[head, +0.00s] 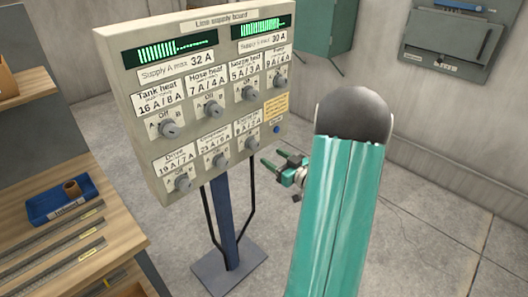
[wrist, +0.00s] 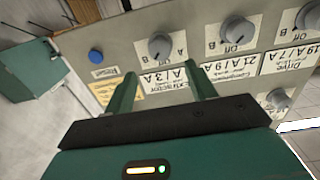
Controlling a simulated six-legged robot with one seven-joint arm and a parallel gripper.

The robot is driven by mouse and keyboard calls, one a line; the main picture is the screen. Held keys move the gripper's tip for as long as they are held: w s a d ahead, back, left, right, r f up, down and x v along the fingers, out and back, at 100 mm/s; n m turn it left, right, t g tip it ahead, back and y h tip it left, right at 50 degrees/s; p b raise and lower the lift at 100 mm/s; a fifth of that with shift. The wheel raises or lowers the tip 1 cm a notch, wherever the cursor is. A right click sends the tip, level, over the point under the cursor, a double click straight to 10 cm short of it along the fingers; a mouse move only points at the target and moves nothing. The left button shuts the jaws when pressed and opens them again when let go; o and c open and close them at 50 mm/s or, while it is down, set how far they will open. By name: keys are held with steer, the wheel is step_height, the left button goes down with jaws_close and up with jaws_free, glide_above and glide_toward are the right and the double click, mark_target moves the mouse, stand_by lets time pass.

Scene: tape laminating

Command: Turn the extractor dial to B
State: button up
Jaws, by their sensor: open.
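The extractor dial (head: 252,142) is a grey knob at the right end of the bottom row on the supply board (head: 152,150). In the wrist view the board appears upside down, and the extractor dial (wrist: 160,46) sits beyond the fingertips, between A on its right and B on its left. Its exact pointer direction is hard to make out. My gripper (head: 276,158) is open and empty, in front of the board's lower right. In the wrist view my gripper (wrist: 164,78) has its fingers spread either side of the extractor label, apart from the dial.
The compressor dial (wrist: 237,32) is beside the extractor dial. A blue reset button (head: 276,129) is on its other side. The board stands on a blue post (head: 224,215). A workbench with a blue tray (head: 50,208) is at left. Floor right of the post is clear.

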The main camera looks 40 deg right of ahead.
steer(key=s, duration=0.5)
steer(key=shift+s, duration=0.15)
steer(key=w+a+r+m+g+h, duration=0.1)
steer(key=w+a+r+g+h, duration=0.5)
steer(key=a+r, duration=0.6)
steer(key=s+a+r+g+y, duration=0.1)
steer(key=s+a+g+y, duration=0.2)
steer(key=s+a, duration=0.5)
steer(key=s+a+n+g+y, duration=0.1)
steer(key=s+a+g+y, duration=0.2)
steer(key=s+a, duration=0.5)
steer(key=a, duration=0.8)
steer(key=shift+s+a+r, duration=0.35)
steer(key=shift+a, duration=0.05)
steer(key=shift+d, duration=0.15)
